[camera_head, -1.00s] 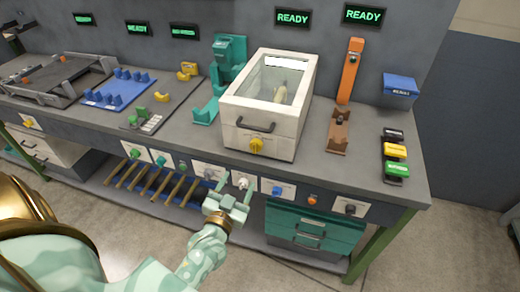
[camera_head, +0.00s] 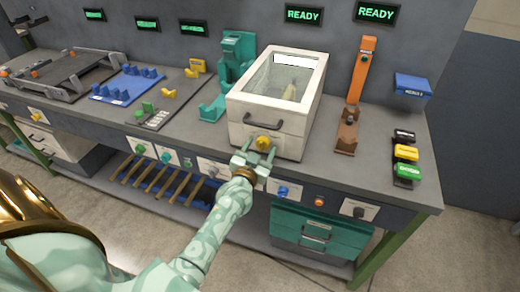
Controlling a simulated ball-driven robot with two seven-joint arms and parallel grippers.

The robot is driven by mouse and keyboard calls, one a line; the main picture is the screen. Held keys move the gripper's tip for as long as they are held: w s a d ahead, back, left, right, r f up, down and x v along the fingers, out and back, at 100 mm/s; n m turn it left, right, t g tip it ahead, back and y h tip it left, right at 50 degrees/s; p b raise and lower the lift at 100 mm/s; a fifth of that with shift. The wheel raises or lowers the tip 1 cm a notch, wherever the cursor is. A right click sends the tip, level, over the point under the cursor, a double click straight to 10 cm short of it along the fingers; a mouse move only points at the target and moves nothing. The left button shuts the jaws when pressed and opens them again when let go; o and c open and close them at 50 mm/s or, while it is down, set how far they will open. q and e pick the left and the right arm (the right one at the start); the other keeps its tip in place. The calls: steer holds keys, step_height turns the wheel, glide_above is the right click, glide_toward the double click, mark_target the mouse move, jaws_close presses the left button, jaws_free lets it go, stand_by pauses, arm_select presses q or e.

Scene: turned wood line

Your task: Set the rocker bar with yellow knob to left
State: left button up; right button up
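The yellow knob (camera_head: 264,142) sits low on the front of a white box with a glass lid (camera_head: 234,118), below its dark handle. Any bar behind the knob is too small to make out, so I cannot tell which way it is set. My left gripper (camera_head: 256,152) is just below and in front of the knob. Its two fingers stand apart and point up toward it, with nothing seen held between them. I cannot tell whether a fingertip touches the knob. My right gripper is not in view.
The bench front below carries small panels with coloured knobs, including a blue one (camera_head: 283,191) and an orange one (camera_head: 319,201). Teal drawers (camera_head: 315,231) are under the bench. A brown stand with an orange lever (camera_head: 361,68) and coloured blocks (camera_head: 406,153) stand to the right.

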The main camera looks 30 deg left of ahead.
arm_select(q)
steer(key=c, duration=0.9)
steer(key=shift+c, duration=0.2)
steer(key=shift+n, duration=0.3)
steer(key=shift+n+p, duration=0.6)
steer(key=shift+p, duration=0.05)
steer(key=shift+d+n+p, duration=0.1)
steer(key=shift+n+p, duration=0.5)
steer(key=shift+n, duration=0.6)
steer(key=shift+n+p, duration=0.55)
steer(key=shift+n, duration=1.65)
steer(key=shift+d+n+p, duration=0.1)
steer(key=shift+n+p, duration=0.3)
steer(key=shift+n, duration=0.3)
